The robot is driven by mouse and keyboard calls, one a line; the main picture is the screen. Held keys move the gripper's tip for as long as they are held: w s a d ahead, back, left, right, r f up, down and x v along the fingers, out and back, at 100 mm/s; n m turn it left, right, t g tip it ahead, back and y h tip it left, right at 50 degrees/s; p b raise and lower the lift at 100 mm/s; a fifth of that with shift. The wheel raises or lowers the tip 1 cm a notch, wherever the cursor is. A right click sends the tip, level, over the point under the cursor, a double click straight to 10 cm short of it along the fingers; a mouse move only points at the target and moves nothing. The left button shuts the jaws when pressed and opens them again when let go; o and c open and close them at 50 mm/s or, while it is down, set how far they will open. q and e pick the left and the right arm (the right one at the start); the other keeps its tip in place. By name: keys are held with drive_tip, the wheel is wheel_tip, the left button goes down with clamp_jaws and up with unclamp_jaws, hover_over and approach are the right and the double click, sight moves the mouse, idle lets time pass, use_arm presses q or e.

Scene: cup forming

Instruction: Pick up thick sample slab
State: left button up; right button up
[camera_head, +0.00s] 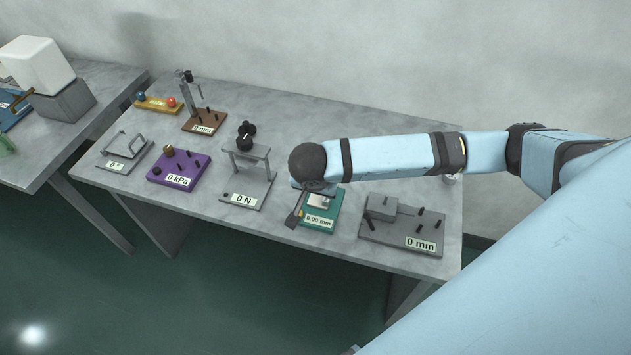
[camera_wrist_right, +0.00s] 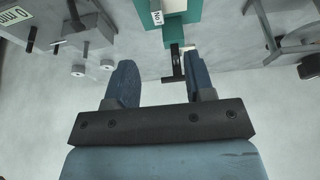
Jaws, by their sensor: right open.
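My right arm comes in from the right over the table, and its round dark wrist hides most of the gripper in the head view. In the right wrist view my right gripper (camera_wrist_right: 161,68) is open, with its two dark fingers apart and nothing held between them. Ahead of the fingers is a teal device (camera_wrist_right: 183,22) with a black part and a pale piece. In the head view this teal device (camera_head: 318,221) reads 0.00 mm and bears a pale piece (camera_head: 321,201). I cannot tell whether that piece is the thick sample slab. My left gripper is not in view.
A grey device (camera_head: 402,232) reading 0 mm stands right of the teal one; a grey stand (camera_head: 247,185) reading 0 N stands left. Further left are a purple device (camera_head: 179,168) and a brown stand (camera_head: 204,121).

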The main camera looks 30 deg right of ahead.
hover_over(326, 199)
drive_tip(key=s+a, duration=0.1)
drive_tip(key=a, duration=0.1)
wheel_tip(326, 199, down, 7)
drive_tip(key=shift+s+f, duration=0.15)
drive_tip(key=shift+p+x, duration=0.5)
drive_tip(key=shift+x, duration=2.15)
drive_tip(key=shift+d, duration=0.2)
clamp_jaws()
